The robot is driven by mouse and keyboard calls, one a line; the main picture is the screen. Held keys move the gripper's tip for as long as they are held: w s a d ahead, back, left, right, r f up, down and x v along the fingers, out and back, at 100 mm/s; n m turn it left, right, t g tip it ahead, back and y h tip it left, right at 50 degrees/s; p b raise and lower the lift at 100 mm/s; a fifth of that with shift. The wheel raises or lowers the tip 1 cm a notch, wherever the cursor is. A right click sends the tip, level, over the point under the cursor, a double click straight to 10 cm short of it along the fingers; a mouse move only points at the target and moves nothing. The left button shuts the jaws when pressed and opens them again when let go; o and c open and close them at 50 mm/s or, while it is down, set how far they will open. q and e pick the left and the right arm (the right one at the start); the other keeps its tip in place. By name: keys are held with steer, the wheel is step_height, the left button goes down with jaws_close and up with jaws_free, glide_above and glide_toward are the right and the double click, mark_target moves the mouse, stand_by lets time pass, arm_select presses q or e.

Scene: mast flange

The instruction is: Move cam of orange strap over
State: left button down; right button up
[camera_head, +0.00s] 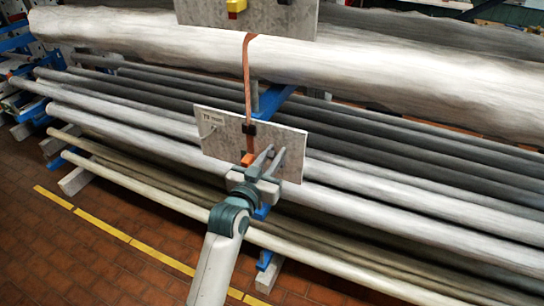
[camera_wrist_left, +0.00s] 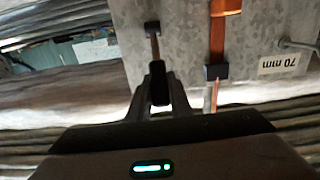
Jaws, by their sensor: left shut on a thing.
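The orange strap (camera_head: 247,80) hangs over the pale wrapped bundle and down the front of a grey plate (camera_head: 225,142). It passes a small black cam (camera_head: 248,128) and ends in a bright orange piece (camera_head: 247,158). In the left wrist view, the strap (camera_wrist_left: 217,40) and its cam (camera_wrist_left: 215,72) are to the right of my fingers. My left gripper (camera_head: 272,155) is in front of the plate, right of the strap's lower end. Its fingers (camera_wrist_left: 160,88) are shut on a dark piece at the end of a thin stem from the plate. My right gripper is not in view.
A second plate (camera_head: 280,18) with a yellow cam (camera_head: 236,6) is at the top. Long pale and dark pipes lie beneath and beside the lower plate. A blue support (camera_head: 272,100) is behind it. The brick floor with a yellow line (camera_head: 105,228) is clear at lower left.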

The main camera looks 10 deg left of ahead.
arm_select(q)
steer(key=shift+w+d+r+g+y, duration=0.15)
steer(key=shift+w+r+g+y, duration=0.1)
steer(key=shift+w+g, duration=0.25)
steer(key=shift+w+d+r+g+y, duration=0.15)
steer(key=shift+w+r+g, duration=0.1)
steer(key=shift+g, duration=0.35)
steer(key=c, duration=1.6)
jaws_free()
